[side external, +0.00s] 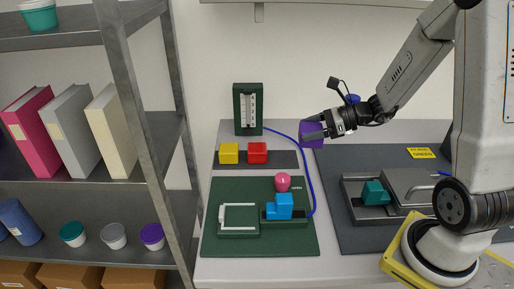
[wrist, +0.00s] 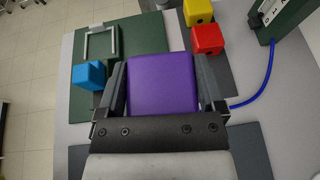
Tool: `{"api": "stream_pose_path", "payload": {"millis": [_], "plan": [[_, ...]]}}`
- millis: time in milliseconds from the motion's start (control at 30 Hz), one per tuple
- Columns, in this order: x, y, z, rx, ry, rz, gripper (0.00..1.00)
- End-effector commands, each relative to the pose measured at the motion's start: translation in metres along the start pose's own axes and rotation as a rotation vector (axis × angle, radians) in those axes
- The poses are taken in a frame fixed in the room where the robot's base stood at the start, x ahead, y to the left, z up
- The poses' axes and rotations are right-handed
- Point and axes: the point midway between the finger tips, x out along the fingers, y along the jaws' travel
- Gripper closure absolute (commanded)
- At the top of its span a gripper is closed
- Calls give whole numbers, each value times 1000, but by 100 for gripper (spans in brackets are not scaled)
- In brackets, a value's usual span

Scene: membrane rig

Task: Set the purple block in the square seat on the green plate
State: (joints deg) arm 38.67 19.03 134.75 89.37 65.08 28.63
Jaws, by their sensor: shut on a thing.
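The purple block (side external: 311,134) is held in my gripper (side external: 314,134) above the bench in the side view. In the wrist view the purple block (wrist: 162,84) sits between both fingers of my gripper (wrist: 163,88), which are closed on its sides. The green plate (side external: 287,242) lies below and to the left of the gripper in the side view. The square seat (side external: 240,206) has a pale frame on the plate's left part and looks empty. In the wrist view the square seat (wrist: 101,46) is at the upper left, apart from the block.
A blue block (side external: 280,206) stands on the plate beside the seat, with a pink knob (side external: 283,182) behind it. Yellow (side external: 229,153) and red (side external: 257,152) blocks sit on a dark strip. A blue tube (side external: 308,185) curves from the green gauge (side external: 248,108) to the plate.

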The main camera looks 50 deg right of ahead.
Motion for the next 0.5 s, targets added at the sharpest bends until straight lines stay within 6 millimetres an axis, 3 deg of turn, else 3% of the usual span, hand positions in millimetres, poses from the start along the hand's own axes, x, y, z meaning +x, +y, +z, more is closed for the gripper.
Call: {"api": "stream_pose_path", "payload": {"millis": [200,500], "plan": [[-20,9,-16,-25,0,60,83],[-24,13,-19,-34,-1,78,83]]}}
